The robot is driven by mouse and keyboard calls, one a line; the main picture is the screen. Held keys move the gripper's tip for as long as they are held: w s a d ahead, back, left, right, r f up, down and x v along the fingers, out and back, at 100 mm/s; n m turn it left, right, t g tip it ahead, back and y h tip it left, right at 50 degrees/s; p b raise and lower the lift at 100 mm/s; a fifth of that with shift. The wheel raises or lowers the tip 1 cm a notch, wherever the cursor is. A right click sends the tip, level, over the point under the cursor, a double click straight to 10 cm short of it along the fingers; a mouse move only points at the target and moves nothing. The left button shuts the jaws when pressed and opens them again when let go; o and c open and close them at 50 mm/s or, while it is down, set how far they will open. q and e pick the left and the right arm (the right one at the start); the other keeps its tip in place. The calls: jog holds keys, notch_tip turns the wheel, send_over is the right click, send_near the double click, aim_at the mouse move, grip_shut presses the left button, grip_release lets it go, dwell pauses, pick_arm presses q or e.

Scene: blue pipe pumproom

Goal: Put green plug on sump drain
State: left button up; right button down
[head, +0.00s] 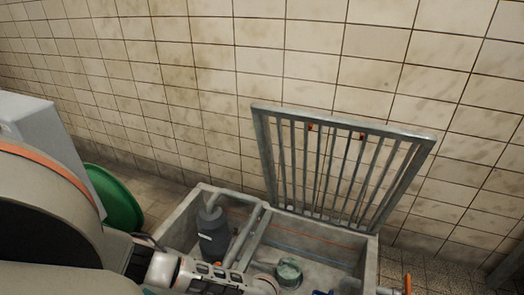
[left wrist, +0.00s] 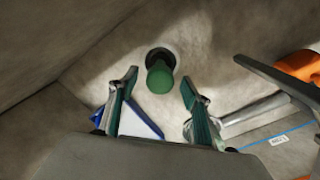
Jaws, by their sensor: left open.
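The green plug (left wrist: 160,80) is a short rounded cylinder in the left wrist view. It overlaps a dark round opening (left wrist: 158,53), apparently the sump drain, in the grey pit floor. I cannot tell whether it sits in the opening or stands in front of it. My left gripper (left wrist: 159,77) is open, with one finger on each side of the plug and a visible gap to both. In the head view my left arm reaches into the sump pit (head: 369,262); its fingertips are not clear there. My right gripper is not in view.
A raised metal grate (head: 345,170) stands at the pit's back edge. A dark pump (head: 212,235) with a pipe is in the pit's left part. A dull green round thing (head: 289,270) shows inside the pit. A blue-edged thing (left wrist: 145,122) and an orange thing (left wrist: 300,66) lie near the gripper.

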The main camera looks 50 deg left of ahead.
pick_arm(q)
notch_tip(320, 180, up, 11)
dwell(0.4)
dwell(0.4)
